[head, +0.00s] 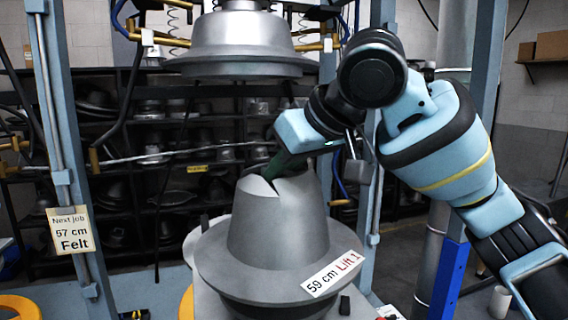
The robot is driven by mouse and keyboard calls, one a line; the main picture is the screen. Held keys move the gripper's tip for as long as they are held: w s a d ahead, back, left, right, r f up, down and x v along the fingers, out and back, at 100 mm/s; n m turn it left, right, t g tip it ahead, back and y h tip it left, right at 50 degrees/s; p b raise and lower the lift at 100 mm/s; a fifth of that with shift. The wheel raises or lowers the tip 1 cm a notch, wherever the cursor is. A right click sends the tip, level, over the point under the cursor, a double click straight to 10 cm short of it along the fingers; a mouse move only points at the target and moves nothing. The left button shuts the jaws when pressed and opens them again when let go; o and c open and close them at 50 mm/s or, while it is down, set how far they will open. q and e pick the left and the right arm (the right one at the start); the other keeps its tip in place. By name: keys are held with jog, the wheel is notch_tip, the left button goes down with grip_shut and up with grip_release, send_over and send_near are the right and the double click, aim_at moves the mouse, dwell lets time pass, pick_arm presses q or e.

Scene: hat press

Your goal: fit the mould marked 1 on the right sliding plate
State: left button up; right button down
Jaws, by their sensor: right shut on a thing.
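A grey metal hat-shaped mould (285,225) stands upright in the centre, crown up, with a wide brim. A white tag on its brim (332,274) reads "59 cm Lift 1". My right gripper (272,176) comes in from the right and is shut on the top of the mould's crown, at the notch there. Under the brim part of a pale surface (209,302) shows. The brim hides most of it, so I cannot tell whether the mould rests on it or hangs just above. My left gripper is out of view.
A large metal upper mould (243,45) hangs above, apart from the lower one. Blue-grey posts (68,150) flank the press. A tag (72,230) at left reads "Next job 57 cm Felt". Dark shelves with several moulds (110,190) stand behind. A yellow round part (22,307) shows lower left.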

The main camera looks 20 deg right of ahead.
jog(key=shift+f, duration=1)
jog(key=shift+s+f, duration=0.1)
jog(key=shift+f, duration=0.55)
dwell(0.9)
jog(key=c, duration=1.3)
grip_release()
jog(key=shift+f, duration=0.35)
jog(key=v, duration=0.8)
jog(key=shift+r, duration=0.1)
